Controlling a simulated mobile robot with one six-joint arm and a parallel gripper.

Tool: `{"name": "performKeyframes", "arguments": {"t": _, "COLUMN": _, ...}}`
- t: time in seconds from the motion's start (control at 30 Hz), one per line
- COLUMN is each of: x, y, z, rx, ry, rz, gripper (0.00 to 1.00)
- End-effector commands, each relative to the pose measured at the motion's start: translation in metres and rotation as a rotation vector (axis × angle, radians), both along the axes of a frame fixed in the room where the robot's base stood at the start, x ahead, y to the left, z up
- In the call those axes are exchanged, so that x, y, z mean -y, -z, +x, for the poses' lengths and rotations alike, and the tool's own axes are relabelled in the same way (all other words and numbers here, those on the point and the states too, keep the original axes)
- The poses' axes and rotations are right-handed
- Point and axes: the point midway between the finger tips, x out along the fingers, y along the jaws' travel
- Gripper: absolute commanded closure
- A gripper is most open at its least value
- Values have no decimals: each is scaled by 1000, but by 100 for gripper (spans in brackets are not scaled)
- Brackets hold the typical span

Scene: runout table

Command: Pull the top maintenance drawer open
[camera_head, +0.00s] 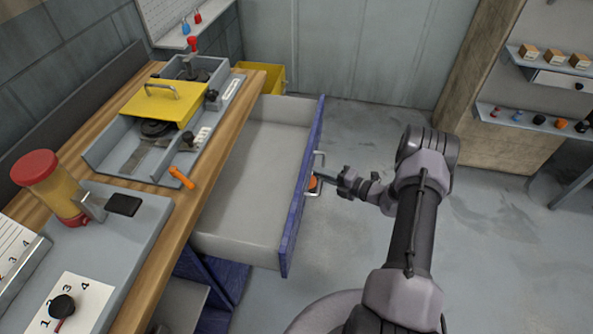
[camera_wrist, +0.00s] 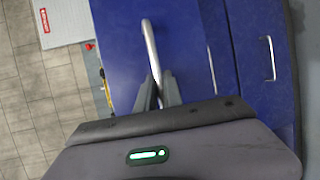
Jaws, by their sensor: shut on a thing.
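The top maintenance drawer (camera_head: 250,150) stands far out from under the wooden bench, and its pale inside is empty. Its blue front (camera_head: 301,190) faces my arm; the front also fills the middle of the wrist view (camera_wrist: 117,50). The drawer's silver bar handle (camera_wrist: 150,45) runs up from between my fingers. My gripper (camera_head: 318,181) is at the handle, and in the wrist view (camera_wrist: 157,88) its two dark fingers are shut on the bar. The part of the bar between the fingers is hidden.
The wooden bench top (camera_head: 196,205) carries a grey tray with a yellow lid (camera_head: 160,103), an orange-handled tool and a red-capped jar (camera_head: 50,185). Another blue drawer front with a handle (camera_wrist: 267,58) is beside this one. Open floor (camera_head: 370,130) lies beyond the drawer; shelves stand at right.

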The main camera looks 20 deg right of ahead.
Motion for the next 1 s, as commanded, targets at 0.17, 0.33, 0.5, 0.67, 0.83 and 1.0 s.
{"name": "performKeyframes", "arguments": {"t": 0.17, "x": 26, "y": 2, "z": -18, "rx": 0, "ry": 2, "rz": 0, "gripper": 100}}
{"name": "performKeyframes", "arguments": {"t": 0.33, "x": 39, "y": 1, "z": -28, "rx": 0, "ry": 0, "rz": -2, "gripper": 100}}
{"name": "performKeyframes", "arguments": {"t": 0.5, "x": 44, "y": 0, "z": -31, "rx": 1, "ry": 0, "rz": -1, "gripper": 100}}
{"name": "performKeyframes", "arguments": {"t": 0.67, "x": 44, "y": 0, "z": -31, "rx": 0, "ry": 0, "rz": 0, "gripper": 100}}
{"name": "performKeyframes", "arguments": {"t": 0.83, "x": 44, "y": 0, "z": -31, "rx": 0, "ry": 1, "rz": 0, "gripper": 85}}
{"name": "performKeyframes", "arguments": {"t": 1.0, "x": 44, "y": 0, "z": -31, "rx": 0, "ry": 0, "rz": 0, "gripper": 68}}
